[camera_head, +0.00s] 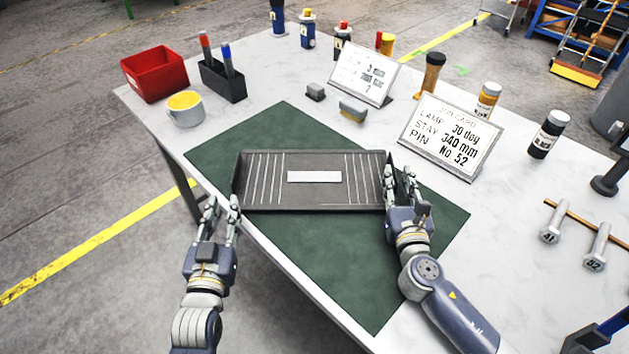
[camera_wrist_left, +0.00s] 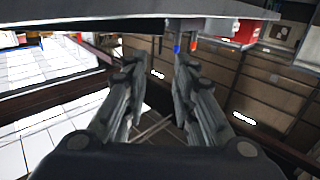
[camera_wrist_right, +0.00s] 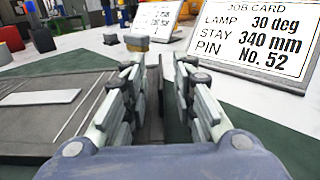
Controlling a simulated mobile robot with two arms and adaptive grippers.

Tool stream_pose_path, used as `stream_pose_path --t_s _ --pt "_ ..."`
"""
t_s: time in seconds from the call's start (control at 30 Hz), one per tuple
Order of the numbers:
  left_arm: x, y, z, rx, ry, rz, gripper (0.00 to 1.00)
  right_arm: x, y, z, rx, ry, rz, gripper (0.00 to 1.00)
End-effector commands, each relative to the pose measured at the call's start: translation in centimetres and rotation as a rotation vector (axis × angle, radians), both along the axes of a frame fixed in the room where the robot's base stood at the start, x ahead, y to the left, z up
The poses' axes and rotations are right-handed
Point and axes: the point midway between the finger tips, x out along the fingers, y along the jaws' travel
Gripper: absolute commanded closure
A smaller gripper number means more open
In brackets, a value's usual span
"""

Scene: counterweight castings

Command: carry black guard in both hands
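The black guard (camera_head: 270,180), a shallow dark tray shape with light slots and a blank white label, lies on the green mat (camera_head: 340,270). It also shows at the left of the right wrist view (camera_wrist_right: 50,115). My left gripper (camera_head: 220,208) is open and empty, just off the guard's front left corner, by the table's edge. In the left wrist view its fingers (camera_wrist_left: 152,95) are apart. My right gripper (camera_head: 400,178) is at the guard's right end. Its fingers (camera_wrist_right: 160,90) are apart, with the guard's right wall seen between them; contact is not clear.
A job card (camera_head: 450,138) and a second card (camera_head: 362,74) stand behind the guard. A red bin (camera_head: 155,73), a pen holder (camera_head: 222,82) and a cup (camera_head: 186,108) stand at the back left. Bolts (camera_head: 597,247) lie at the right. The mat's front part is clear.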

Motion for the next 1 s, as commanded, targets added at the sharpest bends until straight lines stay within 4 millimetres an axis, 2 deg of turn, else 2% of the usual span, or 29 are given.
stream_pose_path --t_s 0.03,0.2,0.4,0.6,1.0 --pt "0.0 0.0 0.0 0.000 0.000 0.000 0.75 -1.3 0.1 -0.2 0.001 0.004 0.002 0.75" --pt "0.0 0.0 0.0 0.000 0.000 0.000 0.75 -4.9 0.0 -0.1 0.002 0.004 0.001 0.75" --pt "0.0 0.0 0.0 0.000 0.000 0.000 0.75 -7.8 0.0 -0.1 0.001 0.002 0.000 0.75" --pt "0.0 0.0 0.0 0.000 0.000 0.000 0.75 -8.8 0.0 0.0 0.001 0.001 0.000 0.75" --pt "0.1 0.0 0.0 0.000 0.000 0.000 0.75 -8.9 0.0 0.0 0.001 0.001 0.000 0.75"
